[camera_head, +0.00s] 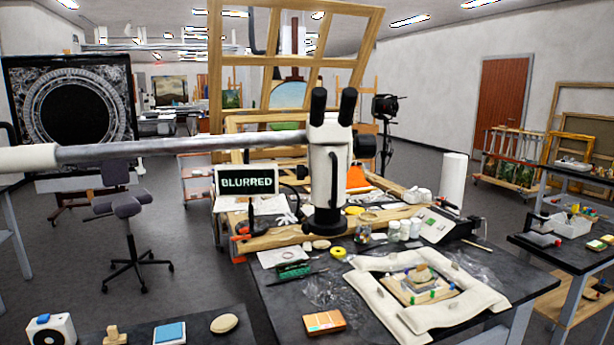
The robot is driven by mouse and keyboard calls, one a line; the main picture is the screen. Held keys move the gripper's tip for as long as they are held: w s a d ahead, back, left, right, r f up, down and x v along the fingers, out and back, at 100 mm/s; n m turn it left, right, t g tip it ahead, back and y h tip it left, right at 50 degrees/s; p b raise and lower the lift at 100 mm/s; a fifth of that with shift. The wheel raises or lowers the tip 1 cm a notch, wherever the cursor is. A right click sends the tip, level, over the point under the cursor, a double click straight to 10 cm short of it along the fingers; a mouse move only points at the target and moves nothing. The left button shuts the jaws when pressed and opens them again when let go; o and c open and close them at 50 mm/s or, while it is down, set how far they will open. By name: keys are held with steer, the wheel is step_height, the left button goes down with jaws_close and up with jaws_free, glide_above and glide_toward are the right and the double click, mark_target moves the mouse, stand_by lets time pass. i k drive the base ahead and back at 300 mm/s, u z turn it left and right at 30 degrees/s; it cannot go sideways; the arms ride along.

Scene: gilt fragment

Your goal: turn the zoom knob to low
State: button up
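A white stereo microscope (326,172) with two black eyepieces hangs from a horizontal grey boom (190,144) over the worktable. A black knob (365,146) sticks out from the right side of its head; it looks like the zoom knob, but I cannot read any marks or its setting. A dark sign (247,181) left of the microscope reads "BLURRED" in pale letters. Below and right of the microscope, a gilt fragment (421,276) lies amid pale padded cushions (443,315). My gripper is not in view.
The black worktable (285,300) holds several jars, small tools, clear film and a sloped device (446,224). A white roll (453,181) stands at the back right. A large wooden frame (228,95) rises behind the microscope. A stool (128,225) stands on open floor at left.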

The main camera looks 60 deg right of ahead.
mark_target(301, 171)
steer(key=z, duration=0.9)
